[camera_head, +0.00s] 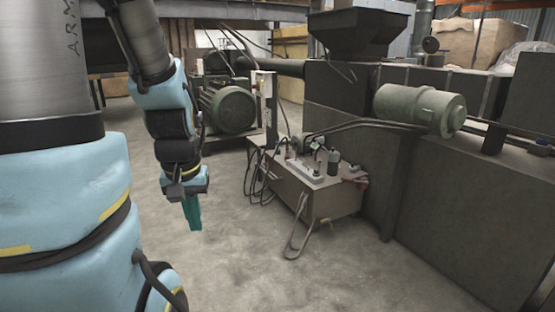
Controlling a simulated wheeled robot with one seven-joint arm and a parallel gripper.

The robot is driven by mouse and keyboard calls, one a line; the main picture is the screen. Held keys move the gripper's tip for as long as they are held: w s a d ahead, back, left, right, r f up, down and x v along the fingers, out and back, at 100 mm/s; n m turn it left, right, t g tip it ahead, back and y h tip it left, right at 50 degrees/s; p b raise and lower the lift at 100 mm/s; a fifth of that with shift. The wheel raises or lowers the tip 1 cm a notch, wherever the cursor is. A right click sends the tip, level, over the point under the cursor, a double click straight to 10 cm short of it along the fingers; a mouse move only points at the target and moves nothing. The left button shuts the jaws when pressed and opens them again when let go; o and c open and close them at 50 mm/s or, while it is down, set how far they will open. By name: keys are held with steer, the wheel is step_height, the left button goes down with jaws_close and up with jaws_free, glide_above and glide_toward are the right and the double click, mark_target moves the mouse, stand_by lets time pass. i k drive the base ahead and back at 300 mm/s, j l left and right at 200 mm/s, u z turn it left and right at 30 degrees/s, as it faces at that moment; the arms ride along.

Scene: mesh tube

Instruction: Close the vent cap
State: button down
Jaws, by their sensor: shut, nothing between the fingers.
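My gripper (193,212) hangs down at the left of the centre in the head view, with its teal fingers shut and empty. It is in the open air over the floor, apart from the equipment. A low grey metal tank (333,203) with a light top plate stands to its right. Several small fittings sit on the tank, including a dark upright cylinder (333,161). I cannot tell which fitting is the vent cap, or whether it is open or closed; the parts are too small.
Hoses (296,240) loop down the tank's front and side. A green motor (229,108) stands behind. A large dark machine (450,185) with a pale green cylinder (419,108) and a hopper (358,33) fills the right. The concrete floor (240,270) in front is clear.

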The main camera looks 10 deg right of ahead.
mark_target(431, 45)
steer(key=i+l+z, duration=0.1)
steer(key=i+z, duration=0.9)
steer(key=i+l, duration=0.1)
steer(key=i, duration=0.65)
